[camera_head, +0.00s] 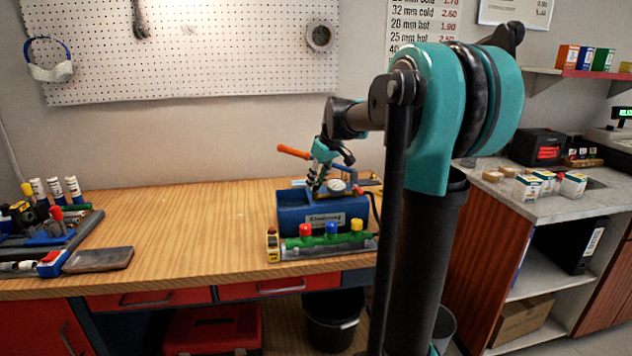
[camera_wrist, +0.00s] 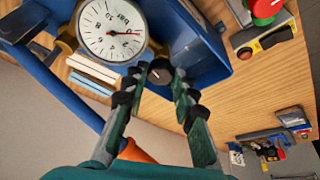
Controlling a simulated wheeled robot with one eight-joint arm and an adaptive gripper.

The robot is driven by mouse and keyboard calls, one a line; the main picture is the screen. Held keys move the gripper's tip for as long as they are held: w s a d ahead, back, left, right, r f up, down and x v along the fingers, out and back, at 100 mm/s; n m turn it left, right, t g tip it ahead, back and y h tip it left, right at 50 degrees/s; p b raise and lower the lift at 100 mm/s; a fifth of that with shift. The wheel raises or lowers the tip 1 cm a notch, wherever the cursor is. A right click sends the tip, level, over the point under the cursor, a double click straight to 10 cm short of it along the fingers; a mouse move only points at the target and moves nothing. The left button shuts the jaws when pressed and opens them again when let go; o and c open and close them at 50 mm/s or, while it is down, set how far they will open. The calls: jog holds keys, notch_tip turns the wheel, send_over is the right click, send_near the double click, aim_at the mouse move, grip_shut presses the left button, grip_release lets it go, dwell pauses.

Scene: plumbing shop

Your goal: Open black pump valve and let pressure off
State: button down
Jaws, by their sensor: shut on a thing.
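The blue test pump (camera_head: 320,209) stands on the wooden bench, with its orange lever handle (camera_head: 294,151) raised at the back left. In the wrist view, the pump's white round pressure gauge (camera_wrist: 108,30) is at the top left; its red needle points to the right. The small black valve knob (camera_wrist: 160,71) sits beside the gauge, against the blue body (camera_wrist: 205,55). My gripper (camera_wrist: 161,80) is shut on the knob, one finger on each side. In the head view my gripper (camera_head: 316,186) is small above the pump, and the knob cannot be made out.
A green manifold (camera_head: 331,245) with red, blue and yellow caps lies in front of the pump. A dark flat block (camera_head: 98,260) and tool trays are at the bench's left. The bench between them is mostly clear. A shelved counter (camera_head: 545,205) stands at the right.

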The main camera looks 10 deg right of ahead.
jog(key=shift+n, duration=0.4)
jog(key=c, duration=1.5)
grip_release()
jog(key=v, duration=1.2)
jog(key=shift+w+d, duration=0.1)
jog(key=shift+d, duration=0.05)
